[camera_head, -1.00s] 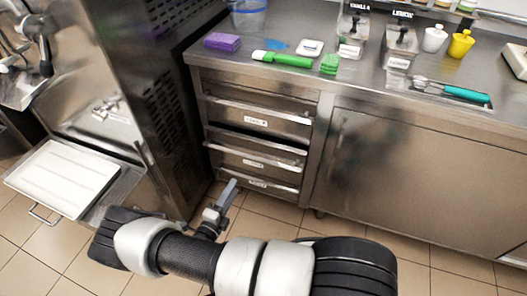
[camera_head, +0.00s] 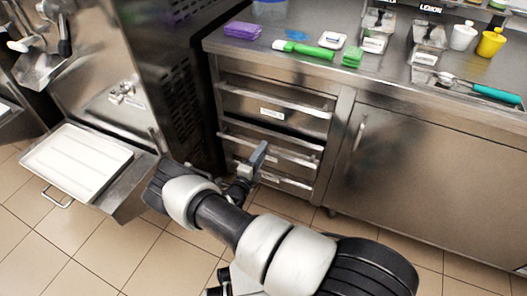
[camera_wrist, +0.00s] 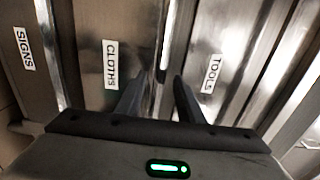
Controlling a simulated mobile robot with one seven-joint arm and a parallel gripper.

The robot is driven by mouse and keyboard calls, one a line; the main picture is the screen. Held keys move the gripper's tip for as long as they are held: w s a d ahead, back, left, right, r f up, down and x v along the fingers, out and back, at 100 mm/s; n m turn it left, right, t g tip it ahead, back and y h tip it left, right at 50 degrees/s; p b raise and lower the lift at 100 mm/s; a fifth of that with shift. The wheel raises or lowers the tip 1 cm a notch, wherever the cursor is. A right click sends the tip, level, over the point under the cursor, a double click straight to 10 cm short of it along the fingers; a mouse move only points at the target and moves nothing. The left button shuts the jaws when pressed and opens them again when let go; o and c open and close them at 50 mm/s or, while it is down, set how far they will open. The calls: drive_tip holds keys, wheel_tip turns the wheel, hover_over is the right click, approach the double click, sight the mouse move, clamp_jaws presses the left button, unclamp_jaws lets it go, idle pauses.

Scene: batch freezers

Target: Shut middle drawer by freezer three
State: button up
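A stack of three steel drawers stands under the counter. The middle drawer (camera_head: 234,145), labelled CLOTHS in the wrist view (camera_wrist: 88,62), stands partly out, with a dark gap above its front. The top drawer (camera_head: 298,117) is labelled TOOLS and looks closed; the lowest (camera_head: 287,181) is labelled SIGNS. My gripper (camera_head: 262,150) is in front of the middle drawer. In the wrist view its two fingers (camera_wrist: 158,76) are apart and empty, pointing at the middle drawer's upper edge and handle strip. I cannot tell whether they touch it.
A freezer (camera_head: 140,60) stands left of the drawers, with a white tray (camera_head: 78,160) jutting out low. A steel cupboard door (camera_head: 430,165) is to the right. The counter (camera_head: 390,77) holds a purple sponge, a green brush and tubs. Tiled floor (camera_head: 80,245) is open in front.

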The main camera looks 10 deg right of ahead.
drive_tip(key=shift+x, duration=0.95)
drive_tip(key=shift+c, duration=0.2)
clamp_jaws()
drive_tip(key=shift+d, duration=0.1)
